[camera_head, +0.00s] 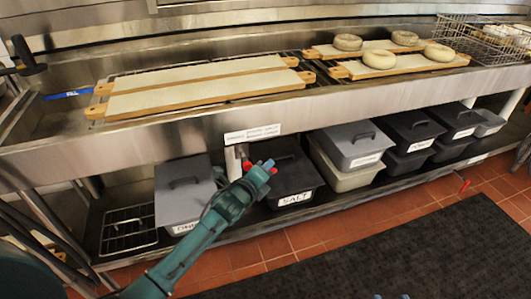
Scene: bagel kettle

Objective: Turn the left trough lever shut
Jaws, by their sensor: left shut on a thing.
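My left gripper (262,170) is at the front of the trough, just below its front wall, with its teal arm reaching in from the lower left. It is shut on the left trough lever (270,164), whose red end shows at the fingertips. The rest of the lever is mostly hidden by the gripper. A grey valve pipe (233,162) hangs just left of it. My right gripper (391,297) shows only as two blue fingertips at the bottom edge, apart from each other, over the dark mat.
The steel trough (190,133) carries long boards (200,86) and several bagels (380,59). Lidded bins, including a salt bin (295,180), crowd the shelf below. Another red lever (463,184) is at the right. The dark mat (400,250) is clear.

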